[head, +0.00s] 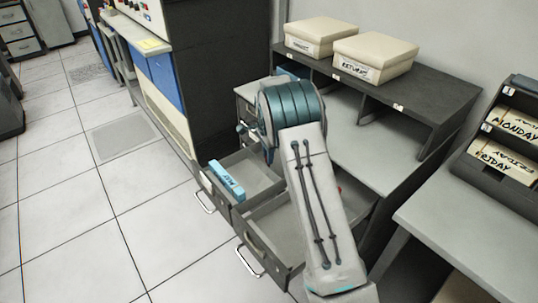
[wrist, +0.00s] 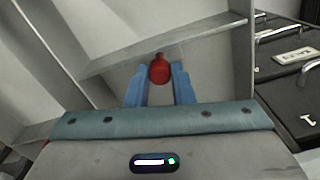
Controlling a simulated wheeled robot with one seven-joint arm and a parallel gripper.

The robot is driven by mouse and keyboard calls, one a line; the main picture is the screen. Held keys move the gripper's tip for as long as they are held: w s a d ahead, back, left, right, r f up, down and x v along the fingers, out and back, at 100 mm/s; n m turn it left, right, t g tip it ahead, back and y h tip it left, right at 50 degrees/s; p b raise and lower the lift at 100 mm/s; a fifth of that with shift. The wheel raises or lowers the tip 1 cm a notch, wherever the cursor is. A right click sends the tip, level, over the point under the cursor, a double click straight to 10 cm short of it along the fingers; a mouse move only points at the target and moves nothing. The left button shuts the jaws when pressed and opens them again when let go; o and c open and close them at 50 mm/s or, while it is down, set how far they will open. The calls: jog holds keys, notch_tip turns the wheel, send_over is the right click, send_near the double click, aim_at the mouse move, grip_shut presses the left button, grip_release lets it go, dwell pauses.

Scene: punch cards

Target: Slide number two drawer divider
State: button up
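A red knob (wrist: 159,70) shows in the wrist view beside a thin pale grey divider (wrist: 205,36). The divider runs slantwise across a light grey drawer interior (wrist: 120,25). My gripper (wrist: 160,80) has its two blue fingers on either side of the knob. The knob nearly fills the gap, but I cannot tell whether the fingers press on it. In the head view, the nearer pulled-out drawer (head: 262,245) lies under my arm. My arm hides my gripper and much of that drawer's inside there. No number is readable on the divider.
Another open drawer (head: 247,172) to the left holds a light blue labelled block (head: 227,180). Two beige boxes, one (head: 321,36) left of the other (head: 375,57), sit on the dark shelf (head: 425,95). A card rack (head: 503,135) stands right. Tiled floor (head: 150,230) is clear at left.

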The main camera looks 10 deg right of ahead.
jog(key=o, duration=0.4)
jog(key=shift+c, duration=0.2)
notch_tip(320, 180, up, 14)
jog(key=shift+b, duration=0.35)
